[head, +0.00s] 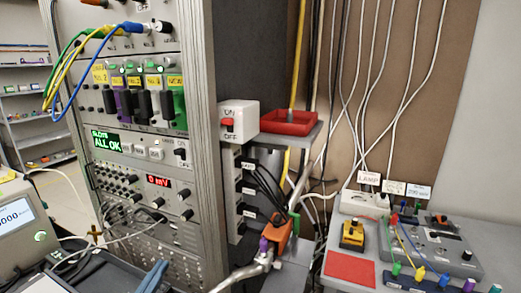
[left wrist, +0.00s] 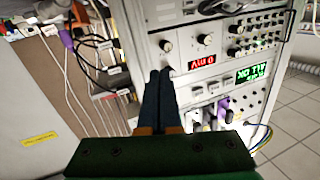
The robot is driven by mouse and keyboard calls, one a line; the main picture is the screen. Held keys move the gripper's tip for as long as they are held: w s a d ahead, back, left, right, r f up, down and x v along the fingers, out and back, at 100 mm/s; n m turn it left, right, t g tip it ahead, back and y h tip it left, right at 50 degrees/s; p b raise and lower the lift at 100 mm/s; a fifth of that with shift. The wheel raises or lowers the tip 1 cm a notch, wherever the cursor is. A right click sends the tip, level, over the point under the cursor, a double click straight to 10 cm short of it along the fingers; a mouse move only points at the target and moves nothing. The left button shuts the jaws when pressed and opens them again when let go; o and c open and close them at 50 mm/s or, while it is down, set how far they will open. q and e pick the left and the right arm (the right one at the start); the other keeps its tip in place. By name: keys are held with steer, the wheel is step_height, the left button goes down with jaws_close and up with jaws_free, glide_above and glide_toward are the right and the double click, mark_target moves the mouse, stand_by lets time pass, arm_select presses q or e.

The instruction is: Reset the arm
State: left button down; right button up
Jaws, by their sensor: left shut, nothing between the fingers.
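My left gripper (head: 153,276) shows at the bottom of the head view as blue fingers, low in front of the instrument rack (head: 215,150). In the left wrist view the dark blue fingers (left wrist: 158,80) lie side by side, shut with nothing between them, beyond a dark green gripper body. They point toward the rack's front panel, which appears upside down there. The red 0 mV display (left wrist: 202,61) and green ALL OK display (left wrist: 250,73) show beside the fingertips. Whether the fingers touch the panel cannot be told. My right gripper is not seen.
A red tray (head: 290,122) sits on a shelf right of the rack. Cables and an orange part (head: 280,238) are below it. A bench at the right carries a yellow-black switch (head: 352,235), a red mat (head: 351,268) and a grey device (head: 435,245). A monitor (head: 20,225) stands left.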

arm_select(q)
steer(key=s+d+f+g, duration=0.4)
steer(key=s+f+g, duration=0.25)
steer(key=f, duration=0.55)
steer(key=s+f+g+y, duration=0.1)
steer(key=s+f+g, duration=0.35)
steer(key=s, duration=0.45)
steer(key=s+f+g, duration=0.3)
steer(key=s+f, duration=0.3)
steer(key=s, duration=0.2)
step_height(320, 180, down, 16)
steer(key=s+g, duration=0.1)
steer(key=s, duration=0.1)
steer(key=s+a+f+g, duration=0.1)
steer(key=s+f, duration=0.8)
steer(key=s, duration=0.3)
steer(key=shift+s+a+f+g+y, duration=0.15)
steer(key=shift+a+f+g+y, duration=0.1)
steer(key=shift+g+y, duration=0.05)
